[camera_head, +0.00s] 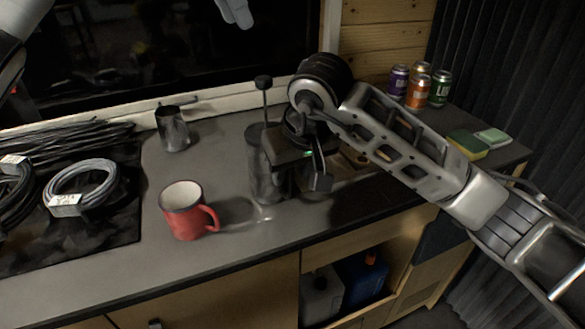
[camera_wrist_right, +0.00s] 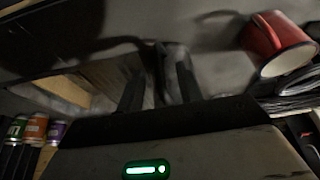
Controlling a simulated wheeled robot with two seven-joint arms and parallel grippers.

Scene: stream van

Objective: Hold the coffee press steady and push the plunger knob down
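The coffee press (camera_head: 262,178) is a dark, glossy cylinder upright on the counter. Its plunger knob (camera_head: 263,82) sits high on a thin rod above the lid. My right gripper (camera_head: 318,172) is at the right side of the press, by its handle, and partly hides it. In the right wrist view, the two fingers (camera_wrist_right: 158,88) stand apart with a thin dark strip between them, seemingly the handle. The grey press body (camera_wrist_right: 175,58) shows just beyond; contact cannot be made out.
A red mug (camera_head: 187,212) stands front left of the press, and a metal pitcher (camera_head: 173,130) behind left. Coiled cables (camera_head: 82,190) lie on a dark mat at left. Several cans (camera_head: 418,85) and sponges (camera_head: 468,143) are at right. The counter's front edge is close.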

